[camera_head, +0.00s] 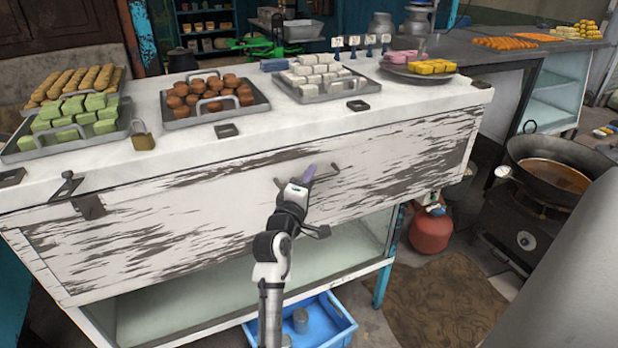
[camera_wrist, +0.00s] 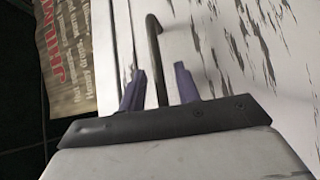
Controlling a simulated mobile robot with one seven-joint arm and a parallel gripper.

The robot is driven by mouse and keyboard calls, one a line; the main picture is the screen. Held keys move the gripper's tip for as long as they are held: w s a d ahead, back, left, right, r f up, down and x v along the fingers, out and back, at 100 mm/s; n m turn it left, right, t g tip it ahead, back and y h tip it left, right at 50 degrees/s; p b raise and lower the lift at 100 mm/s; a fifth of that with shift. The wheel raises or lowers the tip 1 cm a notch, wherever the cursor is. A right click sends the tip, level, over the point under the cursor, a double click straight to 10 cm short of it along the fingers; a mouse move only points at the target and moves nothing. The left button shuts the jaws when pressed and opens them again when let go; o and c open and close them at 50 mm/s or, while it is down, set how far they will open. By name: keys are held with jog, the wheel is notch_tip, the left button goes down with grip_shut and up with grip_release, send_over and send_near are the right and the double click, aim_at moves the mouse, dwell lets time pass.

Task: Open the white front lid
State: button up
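The white front lid (camera_head: 380,155) is the long weathered white panel with dark worn patches on the front of the counter. It looks shut. A thin dark handle shows on both sides of my gripper, its right end (camera_head: 335,169) bent. In the wrist view the handle (camera_wrist: 156,60) is a dark hooked bar running between the two purple fingers, with a gap on each side. My gripper (camera_head: 309,174) is in front of the lid's middle and hides part of the handle. In the wrist view my gripper (camera_wrist: 160,70) is open. I cannot tell whether a finger touches the handle.
Trays of sweets, such as the brown ones (camera_head: 214,102), stand on the countertop. A metal latch (camera_head: 66,186) and a padlock (camera_head: 143,138) are at the left. Below are a glass-fronted shelf and a blue crate (camera_head: 340,322). A red gas cylinder (camera_head: 430,231) stands right.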

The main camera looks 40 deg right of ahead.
grip_shut()
jog(key=shift+s+f, duration=0.1)
jog(key=shift+f, duration=0.05)
dwell(0.4)
